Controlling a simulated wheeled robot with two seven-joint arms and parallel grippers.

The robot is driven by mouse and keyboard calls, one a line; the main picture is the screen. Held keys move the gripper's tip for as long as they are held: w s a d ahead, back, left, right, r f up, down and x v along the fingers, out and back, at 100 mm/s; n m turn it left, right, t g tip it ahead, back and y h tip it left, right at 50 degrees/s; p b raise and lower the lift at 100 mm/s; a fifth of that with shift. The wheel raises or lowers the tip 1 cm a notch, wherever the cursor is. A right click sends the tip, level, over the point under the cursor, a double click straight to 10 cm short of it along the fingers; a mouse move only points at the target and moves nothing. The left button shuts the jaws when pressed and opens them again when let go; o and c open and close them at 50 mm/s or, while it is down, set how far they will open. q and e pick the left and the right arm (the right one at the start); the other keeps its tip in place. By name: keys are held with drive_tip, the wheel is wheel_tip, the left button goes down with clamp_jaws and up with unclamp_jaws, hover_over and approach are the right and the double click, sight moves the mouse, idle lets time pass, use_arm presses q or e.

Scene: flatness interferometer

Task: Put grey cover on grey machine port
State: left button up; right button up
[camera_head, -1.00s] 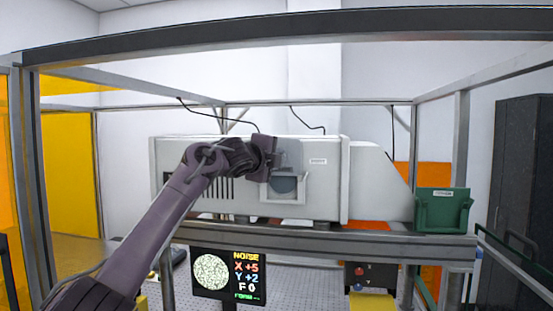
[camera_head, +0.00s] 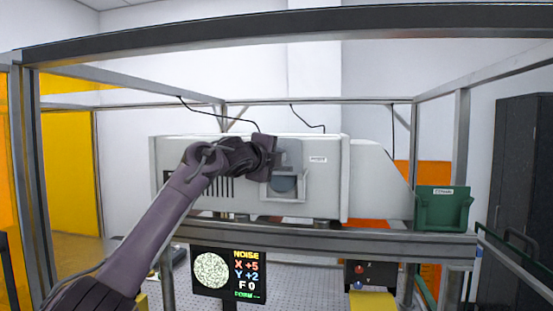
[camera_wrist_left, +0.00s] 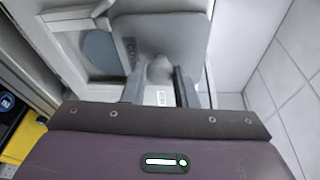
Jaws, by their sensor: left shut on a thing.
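The grey machine (camera_head: 330,190) stands on the frame's beam. Its port (camera_head: 283,184) shows as a dark grey round opening in a pale square surround, and also in the left wrist view (camera_wrist_left: 98,48). The grey cover (camera_head: 292,154) is a flat plate, held in front of the machine at the upper part of the port. In the left wrist view the cover (camera_wrist_left: 165,33) is beside the round opening, which stays visible. My left gripper (camera_wrist_left: 160,88) is shut on the cover's knob. I cannot tell whether the cover touches the machine. My right gripper is out of view.
A green bin (camera_head: 443,212) stands at the right on the beam (camera_head: 330,240). A screen (camera_head: 228,274) and a control box (camera_head: 371,274) are below. Frame posts and a top bar (camera_head: 300,22) surround the machine. Black cables hang above it.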

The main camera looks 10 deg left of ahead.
sight(284, 171)
use_arm(q)
drive_tip(key=shift+f+b, duration=0.6)
drive_tip(key=shift+f, duration=0.4)
drive_tip(key=shift+s+f, duration=0.3)
drive_tip(key=shift+f, duration=0.25)
drive_tip(key=shift+c, duration=0.3)
drive_tip(key=shift+w+f+b, duration=0.2)
drive_tip(key=shift+w+b, duration=0.15)
drive_tip(key=shift+w, duration=0.05)
clamp_jaws()
drive_tip(key=shift+s, duration=0.1)
drive_tip(key=shift+f, duration=0.2)
drive_tip(key=shift+f+b, duration=1)
drive_tip(key=shift+f, duration=0.3)
idle(0.3)
drive_tip(key=o, duration=1)
unclamp_jaws()
drive_tip(key=shift+r, duration=0.1)
drive_tip(key=shift+o, duration=0.2)
